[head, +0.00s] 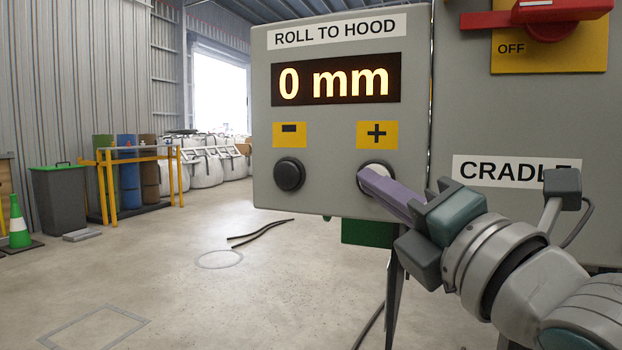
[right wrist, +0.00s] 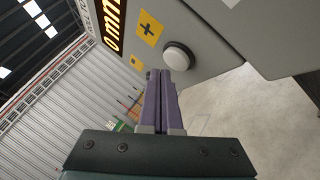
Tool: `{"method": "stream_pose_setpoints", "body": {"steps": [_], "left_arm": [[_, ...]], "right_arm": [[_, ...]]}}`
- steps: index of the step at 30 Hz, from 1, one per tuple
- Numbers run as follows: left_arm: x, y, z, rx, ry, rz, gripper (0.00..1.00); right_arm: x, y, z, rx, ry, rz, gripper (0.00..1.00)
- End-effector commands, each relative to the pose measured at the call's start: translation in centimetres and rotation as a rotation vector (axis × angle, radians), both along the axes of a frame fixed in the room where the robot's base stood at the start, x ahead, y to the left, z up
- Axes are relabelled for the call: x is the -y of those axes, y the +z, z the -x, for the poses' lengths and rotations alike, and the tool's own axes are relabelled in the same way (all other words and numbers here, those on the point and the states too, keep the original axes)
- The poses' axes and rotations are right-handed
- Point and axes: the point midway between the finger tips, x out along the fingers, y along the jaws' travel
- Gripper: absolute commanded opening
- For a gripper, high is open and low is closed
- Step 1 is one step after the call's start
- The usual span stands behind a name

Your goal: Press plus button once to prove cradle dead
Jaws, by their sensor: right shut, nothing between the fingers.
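The grey control box (head: 340,210) is labelled "ROLL TO HOOD", and its display (head: 335,82) reads "0 mm". The plus button (head: 381,168) is pale with a dark rim, under a yellow plus label (head: 377,134). It also shows whole in the right wrist view (right wrist: 178,56). My right gripper (head: 365,175) is shut and empty, its purple fingertips overlapping the button in the head view. In the right wrist view the fingertips (right wrist: 158,74) lie right beside the button's edge; I cannot tell whether they touch it. My left gripper is not in view.
A dark minus button (head: 289,174) sits left of the plus button. A neighbouring grey cabinet bears a "CRADLE" label (head: 505,170) and a red switch handle (head: 535,15) on a yellow plate marked "OFF". Open floor (head: 200,290) lies left of the box.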

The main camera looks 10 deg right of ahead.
Motion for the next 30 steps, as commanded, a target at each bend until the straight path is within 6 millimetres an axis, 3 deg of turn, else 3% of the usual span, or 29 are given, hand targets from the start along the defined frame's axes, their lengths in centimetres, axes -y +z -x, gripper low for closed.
{"method": "stream_pose_setpoints", "body": {"steps": [30], "left_arm": [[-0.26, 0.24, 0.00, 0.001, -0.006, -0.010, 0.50]], "right_arm": [[0.70, -0.02, -1.04, 0.000, 0.001, 0.001, 0.00]]}}
